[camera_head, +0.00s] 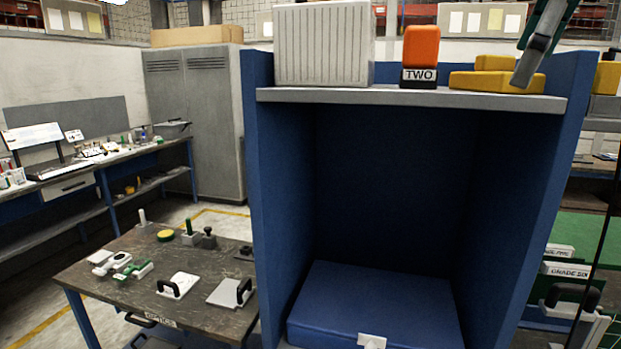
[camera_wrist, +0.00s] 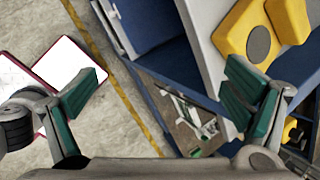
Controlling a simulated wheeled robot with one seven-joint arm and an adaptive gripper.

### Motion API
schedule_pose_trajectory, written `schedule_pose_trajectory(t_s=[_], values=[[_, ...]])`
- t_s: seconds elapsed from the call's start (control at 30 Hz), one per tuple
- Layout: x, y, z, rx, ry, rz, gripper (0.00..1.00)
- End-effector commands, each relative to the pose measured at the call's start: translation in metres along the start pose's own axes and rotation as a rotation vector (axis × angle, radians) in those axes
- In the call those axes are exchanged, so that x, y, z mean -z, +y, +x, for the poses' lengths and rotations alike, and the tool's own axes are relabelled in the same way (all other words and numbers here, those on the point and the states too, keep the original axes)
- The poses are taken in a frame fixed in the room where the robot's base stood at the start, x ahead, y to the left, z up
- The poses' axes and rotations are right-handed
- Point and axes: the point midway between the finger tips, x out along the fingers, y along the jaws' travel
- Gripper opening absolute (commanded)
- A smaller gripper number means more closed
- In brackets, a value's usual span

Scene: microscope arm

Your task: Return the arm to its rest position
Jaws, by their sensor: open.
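My gripper (camera_wrist: 163,92) is open in the wrist view, with its green-padded fingers wide apart and nothing between them. In the head view only part of my gripper (camera_head: 540,42) shows, at the top right edge. There it overlaps the yellow pieces (camera_head: 487,81) on the shelf; I cannot tell the gap between them. In the wrist view a yellow piece with a grey disc (camera_wrist: 245,32) lies up and right of the gap between the fingers. I cannot make out a microscope in either view.
The blue cabinet's grey shelf (camera_head: 410,97) holds a ribbed white box (camera_head: 323,46) and an orange block (camera_head: 421,47) above a "TWO" label. A dark table (camera_head: 105,283) with handled pieces stands at left. Floor (camera_wrist: 105,128) shows below my gripper.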

Motion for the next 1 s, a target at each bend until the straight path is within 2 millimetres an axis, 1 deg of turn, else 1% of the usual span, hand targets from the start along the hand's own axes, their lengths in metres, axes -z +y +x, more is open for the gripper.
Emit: schedule_pose_trajectory(t_s=[0.03,0.1,0.17,0.2,0.27,0.4,0.47,0.6,0.7,0.83,0.9,1.0], values=[[-0.005,0.017,0.012,-0.003,0.012,-0.114,0.95],[-0.006,0.037,0.028,-0.002,0.030,-0.300,0.95],[-0.005,0.055,0.042,-0.001,0.042,-0.463,0.95],[-0.002,0.068,0.051,-0.001,0.050,-0.572,0.95],[0.003,0.086,0.065,-0.002,0.058,-0.735,0.95],[0.022,0.130,0.097,-0.005,0.068,-1.122,0.95],[0.032,0.149,0.112,-0.005,0.065,-1.289,0.95],[0.057,0.192,0.147,-0.002,0.049,-1.676,0.95],[0.073,0.219,0.170,0.006,0.030,-1.913,0.95],[0.088,0.243,0.192,0.019,0.007,-2.131,0.95],[0.093,0.251,0.199,0.024,0.000,-2.200,0.95],[0.096,0.255,0.203,0.027,-0.004,-2.244,0.95]])
